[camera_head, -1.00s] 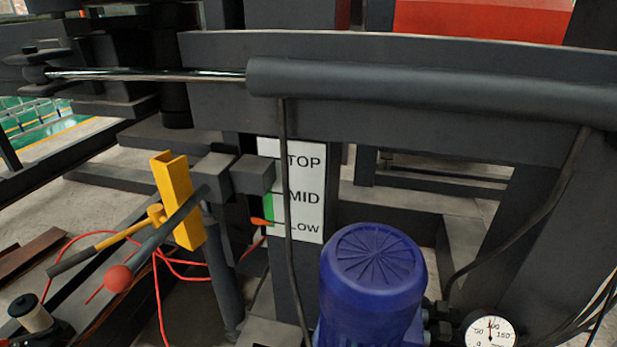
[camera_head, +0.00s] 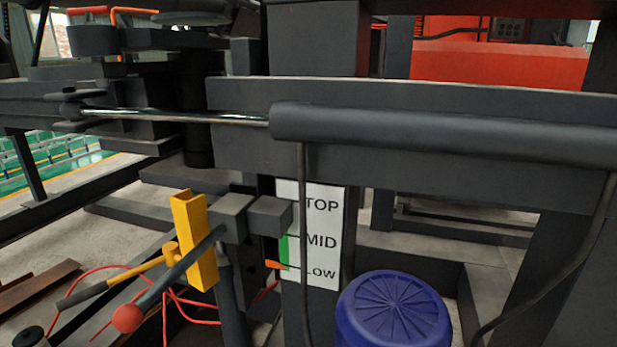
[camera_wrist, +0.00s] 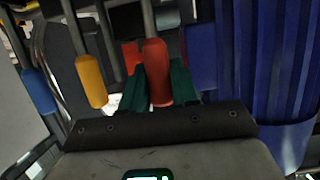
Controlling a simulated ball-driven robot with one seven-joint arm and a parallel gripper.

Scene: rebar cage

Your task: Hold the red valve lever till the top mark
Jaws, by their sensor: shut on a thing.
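In the wrist view, the red valve lever (camera_wrist: 158,72) has a rounded red grip and stands between the green fingers of my gripper (camera_wrist: 158,88). My gripper is shut on this grip. In the head view, a white scale plate (camera_head: 325,222) reads TOP, MID and LOW from top to bottom. An orange pointer (camera_head: 274,265) sits just above the LOW line, well below TOP. My gripper does not show in the head view.
In the wrist view, a yellow-gripped lever (camera_wrist: 90,82) and a blue-gripped one (camera_wrist: 38,92) stand left of the red lever. In the head view, a blue motor (camera_head: 395,312), a red-ball lever (camera_head: 127,318), a yellow bracket (camera_head: 192,240) and a dark cylinder (camera_head: 440,128) show.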

